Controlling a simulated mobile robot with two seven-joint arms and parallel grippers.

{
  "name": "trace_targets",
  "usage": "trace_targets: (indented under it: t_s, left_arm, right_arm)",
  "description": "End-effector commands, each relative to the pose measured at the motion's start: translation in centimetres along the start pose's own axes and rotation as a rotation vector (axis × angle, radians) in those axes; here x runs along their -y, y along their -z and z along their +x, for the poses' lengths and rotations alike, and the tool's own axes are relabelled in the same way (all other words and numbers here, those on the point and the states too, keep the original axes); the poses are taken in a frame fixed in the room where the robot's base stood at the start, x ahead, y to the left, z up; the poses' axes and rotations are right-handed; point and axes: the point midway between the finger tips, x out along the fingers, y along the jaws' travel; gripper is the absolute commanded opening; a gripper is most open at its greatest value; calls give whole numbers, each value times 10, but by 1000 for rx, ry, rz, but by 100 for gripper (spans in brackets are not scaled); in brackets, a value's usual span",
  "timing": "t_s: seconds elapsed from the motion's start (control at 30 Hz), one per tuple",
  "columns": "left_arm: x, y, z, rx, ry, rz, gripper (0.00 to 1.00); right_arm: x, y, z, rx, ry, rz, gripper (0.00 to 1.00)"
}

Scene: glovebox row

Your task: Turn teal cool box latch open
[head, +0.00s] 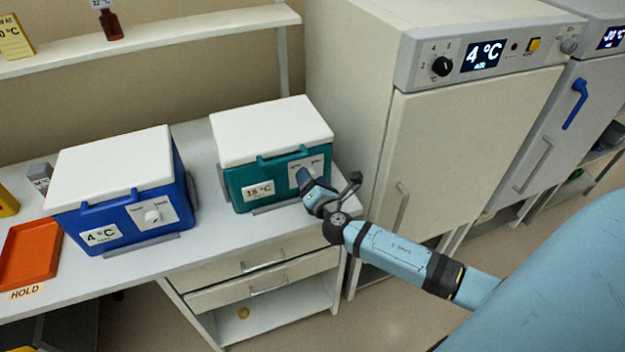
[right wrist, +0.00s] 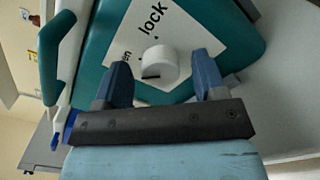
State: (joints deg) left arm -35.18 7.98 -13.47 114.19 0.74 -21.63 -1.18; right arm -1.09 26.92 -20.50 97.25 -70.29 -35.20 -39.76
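The teal cool box (head: 270,185) with a white lid stands on the bench and carries a label reading 18 °C. Its latch is a round white knob (right wrist: 155,63) on a white plate (right wrist: 178,32) marked "lock" and, partly hidden, "open". A dark mark shows on the knob's lower edge. In the head view my gripper hides the knob. My right gripper (right wrist: 160,80) is open at the box's front, its two blue fingers on either side of the knob with gaps showing; it also shows in the head view (head: 305,180). My left gripper is not in view.
A blue cool box (head: 105,215) labelled 4 °C stands to the left, with an orange tray (head: 30,252) beside it. A tall cabinet (head: 470,150) with a 4 °C display stands close on the right. Drawers (head: 262,272) lie below the bench top.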

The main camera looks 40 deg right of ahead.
Motion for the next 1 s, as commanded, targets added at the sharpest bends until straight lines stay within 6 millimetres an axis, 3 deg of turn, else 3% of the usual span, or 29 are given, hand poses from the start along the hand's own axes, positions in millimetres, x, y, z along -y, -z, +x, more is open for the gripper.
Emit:
trace_targets:
  t_s: [0.27,0.37,0.7,1.0]
  left_arm:
    - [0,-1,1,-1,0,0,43]
    - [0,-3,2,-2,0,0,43]
    - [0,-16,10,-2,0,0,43]
    - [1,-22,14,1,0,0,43]
  right_arm:
    - [0,0,-6,0,0,1,64]
    - [1,1,-21,-1,0,1,64]
    - [2,2,-98,-2,1,1,64]
    - [1,0,-135,0,1,1,64]
